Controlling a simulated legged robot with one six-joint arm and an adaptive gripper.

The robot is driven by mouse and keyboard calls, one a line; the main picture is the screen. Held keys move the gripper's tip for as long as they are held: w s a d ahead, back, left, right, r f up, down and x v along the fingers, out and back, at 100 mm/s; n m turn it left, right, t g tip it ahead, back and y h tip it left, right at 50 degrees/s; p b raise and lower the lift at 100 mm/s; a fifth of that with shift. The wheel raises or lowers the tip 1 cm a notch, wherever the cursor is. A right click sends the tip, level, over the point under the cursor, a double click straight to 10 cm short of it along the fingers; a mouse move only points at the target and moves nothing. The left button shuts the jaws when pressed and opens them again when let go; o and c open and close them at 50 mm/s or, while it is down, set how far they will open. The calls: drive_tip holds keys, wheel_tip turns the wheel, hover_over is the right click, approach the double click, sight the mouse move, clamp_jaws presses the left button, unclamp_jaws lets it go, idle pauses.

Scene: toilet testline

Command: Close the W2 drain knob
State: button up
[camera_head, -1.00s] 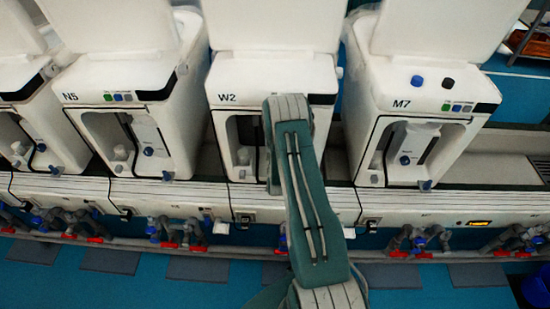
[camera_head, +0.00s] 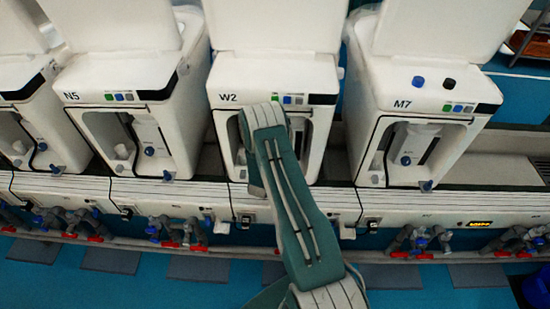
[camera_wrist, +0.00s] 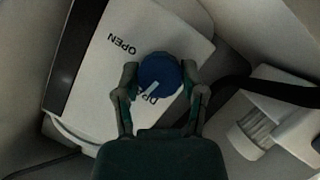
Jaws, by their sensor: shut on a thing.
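The W2 unit (camera_head: 228,97) is the white toilet test unit in the middle of the head view, with my arm reaching across its front opening. In the wrist view, the blue drain knob (camera_wrist: 159,73) sits on a white panel (camera_wrist: 105,75) marked "OPEN" and partly hidden "DRAIN" lettering. A pale pointer line on the knob slants toward the lower left, away from the "OPEN" word. My gripper (camera_wrist: 160,92) has a finger on each side of the knob and is shut on it. The gripper is hidden in the head view behind my arm.
The N5 unit (camera_head: 85,95) stands to the left and the M7 unit (camera_head: 402,103) to the right. Valves with red and blue handles line the low front (camera_head: 415,240). In the wrist view, a dark hose (camera_wrist: 270,90) and a white ribbed part (camera_wrist: 262,125) lie right of the knob.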

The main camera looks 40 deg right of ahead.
drive_tip(key=shift+n+h, duration=0.3)
drive_tip(key=shift+n, duration=0.2)
drive_tip(key=shift+r, duration=0.1)
drive_tip(key=o, duration=1.2)
drive_tip(key=shift+c, duration=0.2)
drive_tip(key=v, duration=1.2)
drive_tip(key=shift+a, duration=0.1)
